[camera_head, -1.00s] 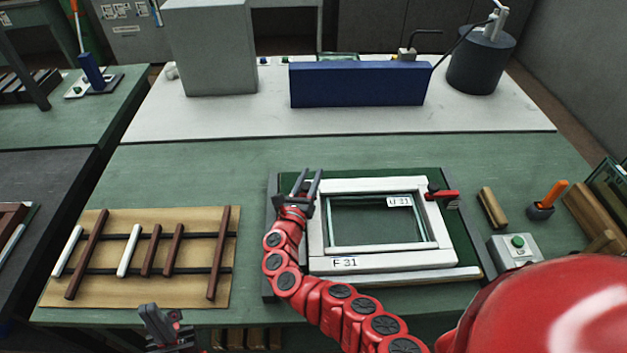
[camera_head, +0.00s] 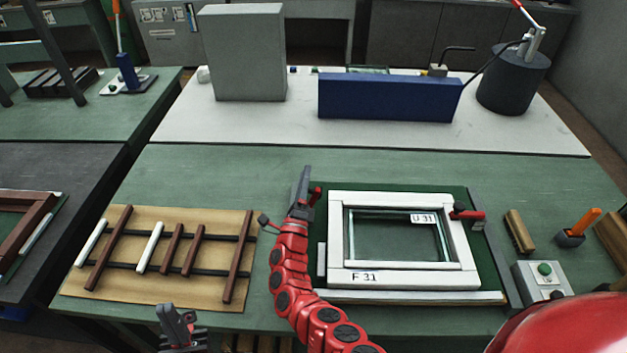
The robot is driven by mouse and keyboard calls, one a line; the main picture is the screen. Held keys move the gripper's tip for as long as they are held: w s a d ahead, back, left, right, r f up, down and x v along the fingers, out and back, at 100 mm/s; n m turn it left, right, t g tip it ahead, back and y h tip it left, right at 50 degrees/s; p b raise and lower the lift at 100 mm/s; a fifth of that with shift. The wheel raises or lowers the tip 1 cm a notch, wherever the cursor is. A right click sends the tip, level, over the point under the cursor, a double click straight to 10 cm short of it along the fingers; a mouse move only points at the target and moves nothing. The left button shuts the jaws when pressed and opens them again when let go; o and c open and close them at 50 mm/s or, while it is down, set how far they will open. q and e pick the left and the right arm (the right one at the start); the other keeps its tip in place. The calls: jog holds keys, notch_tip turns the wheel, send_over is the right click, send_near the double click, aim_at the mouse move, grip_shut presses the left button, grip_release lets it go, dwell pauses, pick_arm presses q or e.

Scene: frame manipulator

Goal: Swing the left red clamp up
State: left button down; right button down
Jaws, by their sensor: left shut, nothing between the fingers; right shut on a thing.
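The white frame (camera_head: 352,279) marked F 31 lies on a green board, with glass marked U 31 (camera_head: 423,218) inside its opening. My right gripper (camera_head: 303,186) is at the frame's upper left corner, shut on the left red clamp (camera_head: 316,193). Only a small red part of that clamp shows beside the fingers; the rest is hidden. A small black knob (camera_head: 264,219) sticks out left of my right wrist; I cannot tell whether it belongs to the clamp. The right red clamp (camera_head: 472,215) lies at the frame's right side. My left gripper (camera_head: 178,318) is shut and empty at the bottom.
A tan board (camera_head: 190,280) with brown and white strips lies left of the frame. A wooden block (camera_head: 519,231), an orange-handled tool (camera_head: 580,226) and a green-button box (camera_head: 542,281) stand right. A blue block (camera_head: 388,97) stands behind; the green table before it is clear.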

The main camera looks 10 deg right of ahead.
jog(key=shift+w+a+f+n+t+y+b, duration=0.1)
jog(key=shift+a+n+t+y, duration=0.2)
jog(key=shift+n, duration=0.35)
jog(key=shift+w+a+n+t+y+b, duration=0.15)
jog(key=shift+a+n+y, duration=0.25)
jog(key=shift+n, duration=0.3)
jog(key=shift+w+a+f+n+t+y+b, duration=0.15)
jog(key=shift+a+n+y, duration=0.2)
jog(key=shift+n, duration=0.3)
jog(key=shift+s+a+r, duration=0.1)
jog(key=shift+c, duration=2.3)
grip_release()
